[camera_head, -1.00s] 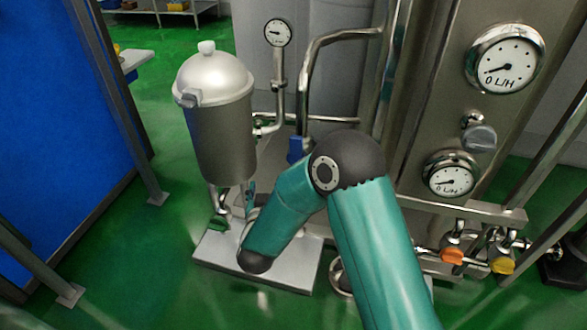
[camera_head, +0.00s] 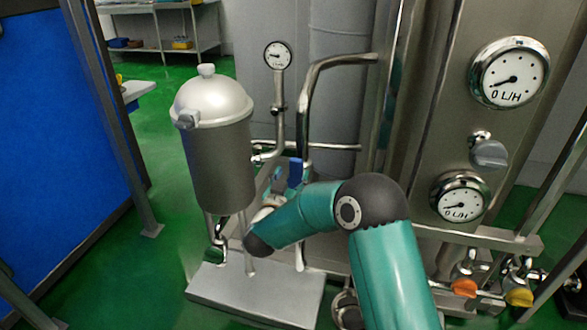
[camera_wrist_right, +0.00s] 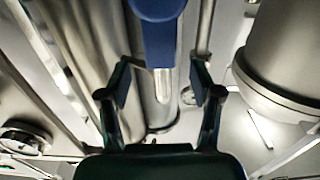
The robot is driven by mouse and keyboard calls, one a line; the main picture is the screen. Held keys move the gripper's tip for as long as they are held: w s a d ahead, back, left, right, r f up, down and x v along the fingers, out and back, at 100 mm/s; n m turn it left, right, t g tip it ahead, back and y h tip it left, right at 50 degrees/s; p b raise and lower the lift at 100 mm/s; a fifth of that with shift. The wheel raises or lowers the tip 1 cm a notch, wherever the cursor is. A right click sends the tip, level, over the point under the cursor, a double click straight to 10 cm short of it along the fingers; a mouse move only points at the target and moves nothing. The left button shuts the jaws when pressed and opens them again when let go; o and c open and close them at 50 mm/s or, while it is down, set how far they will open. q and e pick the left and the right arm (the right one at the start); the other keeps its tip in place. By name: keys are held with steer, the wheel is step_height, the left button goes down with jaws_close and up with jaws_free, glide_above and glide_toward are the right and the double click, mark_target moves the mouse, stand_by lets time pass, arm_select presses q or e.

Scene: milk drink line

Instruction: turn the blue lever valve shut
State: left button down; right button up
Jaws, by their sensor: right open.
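The blue lever (camera_head: 295,172) hangs on the bent steel pipe right of the steel pot in the head view. In the right wrist view the blue lever (camera_wrist_right: 158,38) is large at the top centre, just beyond and between the fingers. My right gripper (camera_wrist_right: 160,80) is open, its two fingers spread to either side of the lever's line, with no visible contact. In the head view the right gripper (camera_head: 278,182) is small and partly hidden by my forearm, close beside the lever on its left. My left gripper is in neither view.
The lidded steel pot (camera_head: 220,150) stands close left of my gripper on a pale base plate (camera_head: 255,295). A thin pipe with a gauge (camera_head: 278,55) rises behind. The gauge panel (camera_head: 450,120) and orange (camera_head: 465,287) and yellow (camera_head: 518,297) handles are at the right.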

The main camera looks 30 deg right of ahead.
mark_target(294, 167)
steer(key=shift+x, duration=2.8)
jaws_close()
steer(key=shift+a+f+b, duration=0.1)
steer(key=shift+a+b, duration=0.2)
